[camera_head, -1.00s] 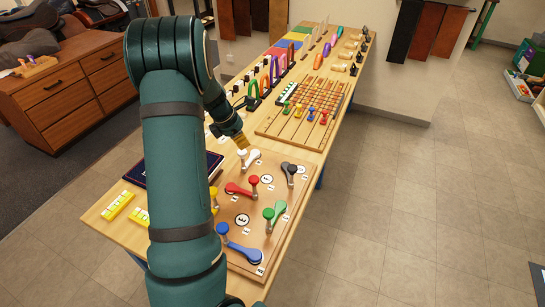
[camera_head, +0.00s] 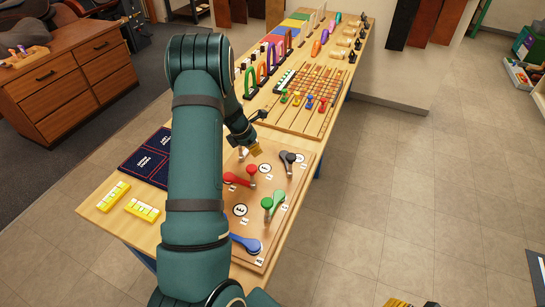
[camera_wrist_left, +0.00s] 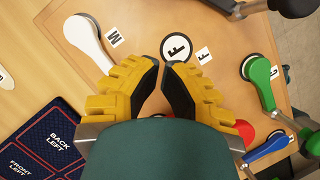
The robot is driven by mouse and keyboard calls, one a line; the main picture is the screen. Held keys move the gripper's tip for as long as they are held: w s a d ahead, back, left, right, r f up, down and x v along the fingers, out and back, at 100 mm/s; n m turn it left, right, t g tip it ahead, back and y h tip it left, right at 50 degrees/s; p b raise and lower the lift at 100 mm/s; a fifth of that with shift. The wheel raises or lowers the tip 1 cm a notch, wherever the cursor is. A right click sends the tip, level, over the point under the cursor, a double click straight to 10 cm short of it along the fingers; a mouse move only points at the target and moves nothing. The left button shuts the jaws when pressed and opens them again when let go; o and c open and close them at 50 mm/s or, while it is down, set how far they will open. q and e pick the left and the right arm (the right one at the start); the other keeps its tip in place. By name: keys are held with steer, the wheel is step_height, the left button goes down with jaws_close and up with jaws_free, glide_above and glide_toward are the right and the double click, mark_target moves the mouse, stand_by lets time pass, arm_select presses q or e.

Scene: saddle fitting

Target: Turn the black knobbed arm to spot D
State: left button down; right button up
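The black knobbed arm (camera_head: 289,158) sits at the far right of the wooden board (camera_head: 262,228) in the head view. Its dark end shows at the top right edge of the left wrist view (camera_wrist_left: 292,6). My left gripper (camera_head: 257,150) is above the board, left of the black arm and apart from it, near the white arm. In the left wrist view its yellow fingertips (camera_wrist_left: 162,64) nearly meet, with nothing seen between them. A yellow tip at the bottom edge seems to be my right gripper (camera_head: 397,303), mostly cut off. I cannot make out spot D.
The red arm (camera_head: 239,179), green arm (camera_head: 272,203) and blue arm (camera_head: 246,243) stand on the board. The white arm (camera_wrist_left: 86,38) is beside label M. Spot F (camera_wrist_left: 176,46) is bare. Behind is a peg board (camera_head: 300,110); a dark blue mat (camera_head: 145,160) lies left.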

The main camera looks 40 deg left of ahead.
mark_target(276, 158)
arm_select(q)
steer(key=x, duration=0.7)
steer(key=w, duration=0.1)
steer(key=w+d, duration=0.1)
steer(key=shift+w+d+f, duration=0.1)
steer(key=shift+w+d, duration=0.05)
steer(key=shift+w, duration=0.25)
steer(key=shift+w+d, duration=0.2)
steer(key=shift+w, duration=0.3)
steer(key=shift+a, duration=0.1)
arm_select(e)
steer(key=shift+d, duration=0.1)
arm_select(q)
steer(key=shift+w+m, duration=0.3)
steer(key=shift+m, duration=0.1)
arm_select(e)
steer(key=shift+d+f, duration=0.3)
steer(key=shift+d, duration=0.2)
